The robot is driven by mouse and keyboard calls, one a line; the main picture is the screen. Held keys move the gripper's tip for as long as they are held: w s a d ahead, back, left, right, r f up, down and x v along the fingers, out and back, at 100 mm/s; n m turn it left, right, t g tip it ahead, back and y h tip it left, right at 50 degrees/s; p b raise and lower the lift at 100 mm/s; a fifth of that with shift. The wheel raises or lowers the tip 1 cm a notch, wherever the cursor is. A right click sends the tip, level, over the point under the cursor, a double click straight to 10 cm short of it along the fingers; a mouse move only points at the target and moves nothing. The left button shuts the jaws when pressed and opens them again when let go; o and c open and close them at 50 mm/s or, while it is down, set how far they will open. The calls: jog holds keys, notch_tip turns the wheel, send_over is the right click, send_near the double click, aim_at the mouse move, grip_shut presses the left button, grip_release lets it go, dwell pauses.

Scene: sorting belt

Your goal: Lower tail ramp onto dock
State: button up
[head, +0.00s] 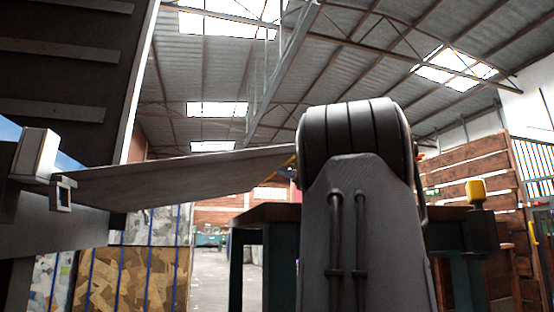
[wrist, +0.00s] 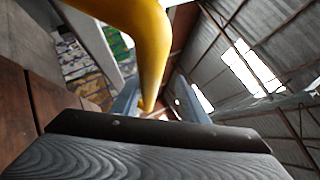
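The tail ramp looks to be the long grey slab (head: 180,180) in the head view. It meets a pale block and bracket at the left and slants up to the right, its right end behind my arm. The dock looks to be the dark wooden top (head: 268,213) on teal legs, lower than that end. A thick yellow curved bar (wrist: 150,45) crosses the wrist view down to my gripper (wrist: 160,92). The grey-blue fingers stand apart on either side of it, with a gap at the right finger. In the head view my arm hides the gripper.
A dark cleated panel (head: 62,75) rises at upper left. A lever with a yellow knob (head: 476,190) stands at right. Wooden plank walls (head: 465,165) are behind it. A clear floor aisle (head: 212,275) shows left of the dock's legs.

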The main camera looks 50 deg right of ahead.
jog(key=p+v, duration=0.2)
jog(key=v, duration=0.4)
jog(key=shift+s, duration=0.3)
